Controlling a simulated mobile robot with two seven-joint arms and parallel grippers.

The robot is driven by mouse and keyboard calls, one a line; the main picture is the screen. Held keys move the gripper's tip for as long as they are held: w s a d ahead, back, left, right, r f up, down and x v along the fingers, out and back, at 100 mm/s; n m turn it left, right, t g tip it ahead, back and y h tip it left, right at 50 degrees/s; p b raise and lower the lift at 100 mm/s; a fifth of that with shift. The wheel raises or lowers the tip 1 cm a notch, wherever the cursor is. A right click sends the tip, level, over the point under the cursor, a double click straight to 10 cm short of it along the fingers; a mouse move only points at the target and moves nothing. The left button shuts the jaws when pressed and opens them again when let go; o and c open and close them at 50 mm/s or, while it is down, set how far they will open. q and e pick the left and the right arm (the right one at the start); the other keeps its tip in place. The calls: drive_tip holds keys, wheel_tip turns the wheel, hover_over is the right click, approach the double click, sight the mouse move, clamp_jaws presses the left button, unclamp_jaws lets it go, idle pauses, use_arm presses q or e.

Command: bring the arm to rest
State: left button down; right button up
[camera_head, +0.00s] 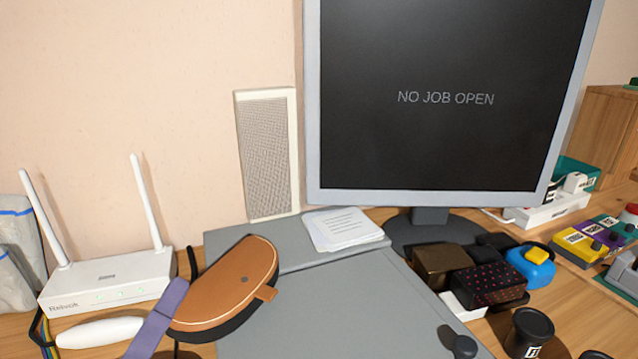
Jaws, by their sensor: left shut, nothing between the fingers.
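No gripper of mine can be made out in the head view. No arm of mine can be clearly seen either.
A white router (108,281) stands left, beside a brown pouch (228,285) with a purple strap. A grey panel (330,310) fills the middle, with papers (343,228) at its back. A monitor (450,120) stands behind; boxes (487,284) and a black cylinder (528,328) crowd the right.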

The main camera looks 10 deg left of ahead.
use_arm(q)
drive_tip(key=d+r+m+g+h+p, duration=0.4)
drive_tip(key=d+m+g+p, duration=0.2)
drive_tip(key=m+g+p, duration=0.15)
drive_tip(key=s+a+r+m+g+y+p, duration=0.2)
drive_tip(key=s+a+r+m+g+p, duration=0.15)
drive_tip(key=s, duration=0.35)
drive_tip(key=s+a+r+m+g+y+p, duration=0.25)
drive_tip(key=s+r+g+p, duration=0.2)
drive_tip(key=s, duration=0.25)
wheel_tip(320, 180, up, 37)
drive_tip(key=g+p, duration=0.1)
drive_tip(key=p, duration=3.7)
drive_tip(key=shift+s+a+f+n, duration=0.2)
drive_tip(key=shift+s+a+n, duration=0.15)
drive_tip(key=shift+s+a, duration=0.05)
